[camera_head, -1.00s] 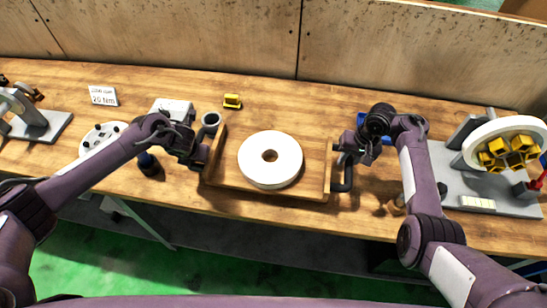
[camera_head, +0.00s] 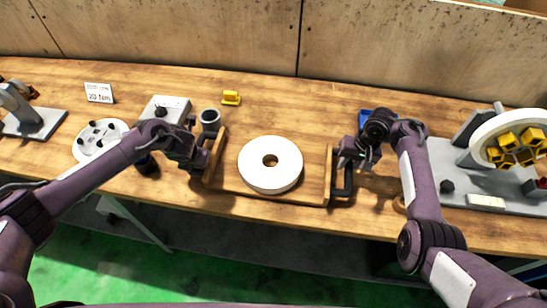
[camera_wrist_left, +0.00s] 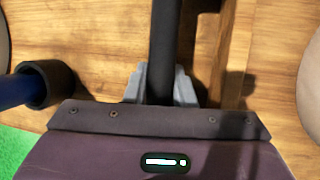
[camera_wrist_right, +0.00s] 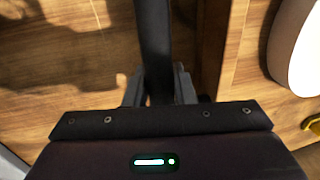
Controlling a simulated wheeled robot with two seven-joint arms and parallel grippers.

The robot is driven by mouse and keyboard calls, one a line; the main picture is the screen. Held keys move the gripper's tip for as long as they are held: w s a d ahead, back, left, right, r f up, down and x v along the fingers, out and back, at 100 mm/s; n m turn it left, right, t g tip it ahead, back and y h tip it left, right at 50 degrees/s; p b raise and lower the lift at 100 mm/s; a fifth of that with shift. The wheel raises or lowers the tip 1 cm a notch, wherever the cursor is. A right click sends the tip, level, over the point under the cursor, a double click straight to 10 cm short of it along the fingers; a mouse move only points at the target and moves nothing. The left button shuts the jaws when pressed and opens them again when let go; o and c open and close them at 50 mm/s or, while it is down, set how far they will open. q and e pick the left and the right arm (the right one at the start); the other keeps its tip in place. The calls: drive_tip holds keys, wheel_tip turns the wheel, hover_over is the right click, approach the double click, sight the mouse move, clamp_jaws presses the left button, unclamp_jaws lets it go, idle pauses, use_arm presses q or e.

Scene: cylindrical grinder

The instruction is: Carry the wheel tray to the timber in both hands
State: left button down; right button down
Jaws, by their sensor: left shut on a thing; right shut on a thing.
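The wooden wheel tray (camera_head: 230,184) is in the middle of the head view, with a white grinding wheel (camera_head: 285,167) lying flat in it. My left gripper (camera_head: 201,160) is shut on the tray's left handle, a black bar (camera_wrist_left: 162,40) between its fingers in the left wrist view. My right gripper (camera_head: 347,160) is shut on the right handle (camera_head: 344,186); this black bar also shows in the right wrist view (camera_wrist_right: 153,35). The tray looks about level. I cannot tell how far it is above the bench. I cannot pick out the timber for certain.
A grey fixture (camera_head: 440,160) with a ringed wheel stands at right. A wooden wall (camera_head: 400,50) closes the back.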

use_arm(q)
drive_tip(key=shift+w+f, duration=0.15)
drive_tip(key=shift+w, duration=0.05)
use_arm(e)
drive_tip(key=shift+w+f, duration=0.15)
drive_tip(key=shift+f, duration=0.05)
use_arm(q)
drive_tip(key=c, duration=1.2)
unclamp_jaws()
drive_tip(key=shift+s, duration=0.25)
use_arm(e)
drive_tip(key=c, duration=1.2)
unclamp_jaws()
drive_tip(key=shift+s, duration=0.2)
use_arm(q)
drive_tip(key=shift+s, duration=0.15)
use_arm(e)
drive_tip(key=shift+s+r, duration=0.15)
use_arm(q)
drive_tip(key=shift+r, duration=0.2)
